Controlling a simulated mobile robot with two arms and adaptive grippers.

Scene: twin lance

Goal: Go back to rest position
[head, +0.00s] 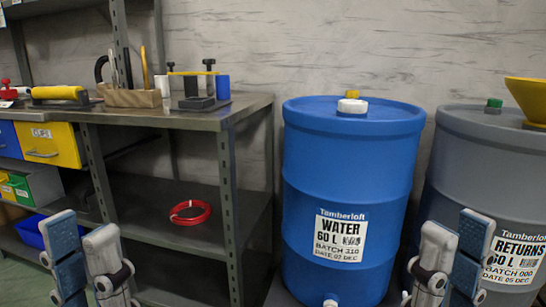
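My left gripper (82,232) is at the lower left of the head view, with its fingers pointing up in front of the shelf unit. Its two fingers stand apart with nothing seen between them. My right gripper (458,232) is at the lower right, in front of the blue and grey drums, also with fingers up and apart. It looks empty. The lower parts of both grippers are cut off by the frame edge.
A metal shelf unit (232,118) with tools on top stands at the left. A red cable coil (190,212) lies on its middle shelf. A blue water drum (350,180) stands in the centre. A grey returns drum (480,165) with a yellow funnel (527,98) is at the right.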

